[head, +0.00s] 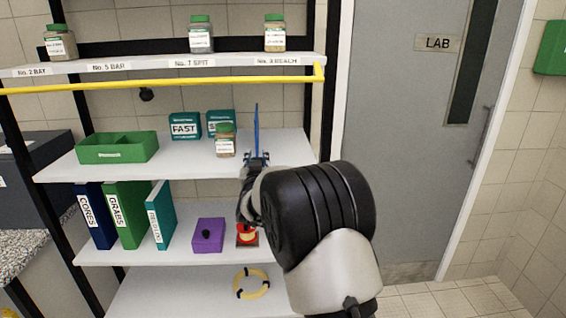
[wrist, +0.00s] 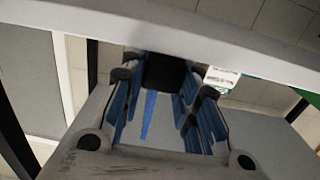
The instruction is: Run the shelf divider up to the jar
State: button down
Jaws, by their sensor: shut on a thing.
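The shelf divider (head: 256,128) is a thin upright blue piece on the middle shelf, near its right end. My gripper (head: 256,160) is shut on its lower front part; my own wrist hides some of what lies behind. In the wrist view the divider (wrist: 149,115) shows as a blue strip between the fingers of my gripper (wrist: 160,88), below a dark block. The jar (head: 225,142), green-lidded with a white label, stands upright on the middle shelf, left of the divider with a gap between. The jar's pale label (wrist: 222,77) shows partly in the wrist view, right of the fingers.
Teal boxes (head: 184,126) stand behind the jar, and a green tray (head: 117,148) is farther left. A yellow rail (head: 160,80) crosses above, below the top shelf (head: 130,66) with its jars. Binders (head: 125,215) and a purple box (head: 208,235) are on the shelf below.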

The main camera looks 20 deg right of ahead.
jog(key=a, duration=0.1)
jog(key=w+a, duration=0.1)
jog(key=a, duration=0.1)
jog(key=a+p, duration=0.1)
jog(key=a, duration=0.1)
jog(key=shift+w+a, duration=0.2)
jog(key=shift+w, duration=0.1)
jog(key=c, duration=1.2)
grip_release()
jog(key=v, duration=1.2)
jog(key=shift+r, duration=0.1)
